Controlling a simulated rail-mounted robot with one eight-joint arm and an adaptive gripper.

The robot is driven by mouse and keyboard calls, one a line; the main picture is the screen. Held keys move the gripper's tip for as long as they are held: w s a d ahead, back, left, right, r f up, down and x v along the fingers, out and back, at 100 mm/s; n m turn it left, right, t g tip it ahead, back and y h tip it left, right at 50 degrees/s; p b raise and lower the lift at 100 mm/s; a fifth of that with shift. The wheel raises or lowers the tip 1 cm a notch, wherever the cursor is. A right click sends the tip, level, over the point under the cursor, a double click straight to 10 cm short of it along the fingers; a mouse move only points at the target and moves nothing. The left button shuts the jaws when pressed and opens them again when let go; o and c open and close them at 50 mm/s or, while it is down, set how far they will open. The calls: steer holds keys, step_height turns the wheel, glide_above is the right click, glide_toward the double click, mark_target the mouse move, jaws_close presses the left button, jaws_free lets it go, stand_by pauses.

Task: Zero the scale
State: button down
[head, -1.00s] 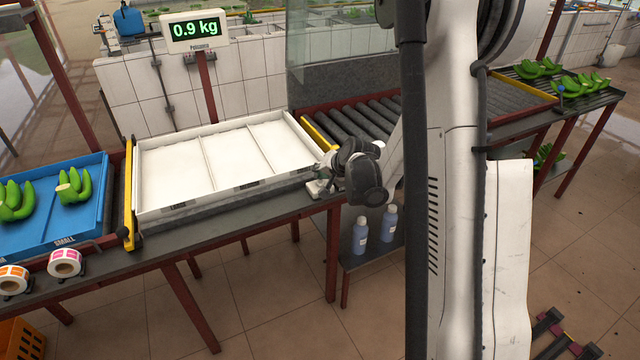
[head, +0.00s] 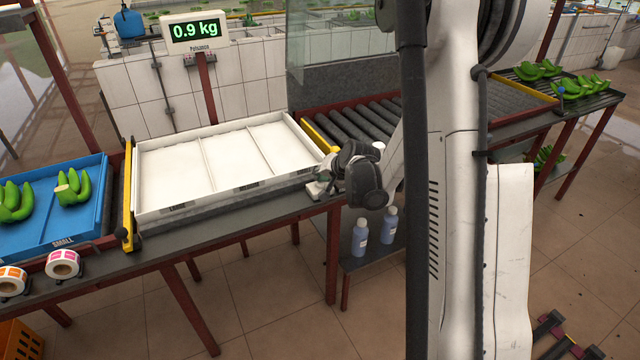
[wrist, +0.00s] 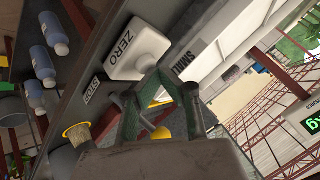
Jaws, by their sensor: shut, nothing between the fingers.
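The scale's display (head: 195,30) reads 0.9 kg in green; its edge also shows in the wrist view (wrist: 312,126). The white box marked ZERO (wrist: 138,48) sits on the bench edge; in the head view it is a small pale shape (head: 318,188) beside my gripper. My gripper (head: 328,178) is at the right front corner of the white tray (head: 215,197). In the wrist view my gripper (wrist: 153,78) is shut and empty, its tips just by the ZERO box's near edge. I cannot tell whether they touch it.
The white tray has three empty compartments. A STOP label (wrist: 92,90) and a yellow-ringed part (wrist: 77,133) are close to my gripper. Blue bottles (head: 360,235) stand on a lower shelf. A blue tray (head: 65,235) with bananas is at left, a roller conveyor (head: 355,122) behind.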

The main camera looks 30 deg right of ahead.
steer(key=shift+f, duration=0.25)
steer(key=shift+r, duration=0.15)
stand_by(0.5)
steer(key=shift+r, duration=0.75)
steer(key=shift+r, duration=0.15)
steer(key=shift+r+p, duration=1.45)
steer(key=shift+r, duration=0.9)
